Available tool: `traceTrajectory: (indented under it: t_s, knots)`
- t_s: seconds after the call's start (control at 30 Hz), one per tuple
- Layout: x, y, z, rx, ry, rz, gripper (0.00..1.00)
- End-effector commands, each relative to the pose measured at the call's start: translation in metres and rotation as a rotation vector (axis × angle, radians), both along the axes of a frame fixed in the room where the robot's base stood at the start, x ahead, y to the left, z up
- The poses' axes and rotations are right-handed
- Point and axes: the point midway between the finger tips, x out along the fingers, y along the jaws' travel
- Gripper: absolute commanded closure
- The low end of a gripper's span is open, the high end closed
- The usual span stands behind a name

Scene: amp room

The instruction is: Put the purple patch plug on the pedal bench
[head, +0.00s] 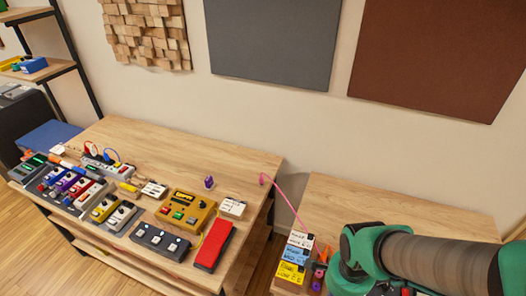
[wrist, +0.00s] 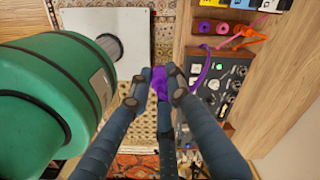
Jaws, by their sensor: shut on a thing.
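My gripper (wrist: 159,76) is shut on the purple patch plug (wrist: 160,88) in the wrist view, with the fingers hiding part of it. A purple cable (wrist: 203,68) shows to its right. In the head view the fingers and held plug are out of sight; only my arm shows at lower right. The pedal bench (head: 145,137) is the wooden table at left, left of my arm and apart from it. A small purple piece (head: 209,182) stands on it.
Several pedals, including a red one (head: 214,246) and a yellow one (head: 185,210), crowd the bench's front. Its back is mostly clear. A pink cable (head: 284,202) spans to the right table (head: 385,203). A knobbed panel (wrist: 220,90) is right of my gripper.

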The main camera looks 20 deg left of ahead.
Motion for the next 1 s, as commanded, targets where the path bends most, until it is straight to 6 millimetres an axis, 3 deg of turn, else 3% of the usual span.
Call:
traceTrajectory:
  t_s: [0.37,1.0]
  knots:
    - [0.045,0.042,0.018,0.000,0.000,-0.022,1.00]
    - [0.152,0.188,0.054,0.000,0.000,-0.094,1.00]
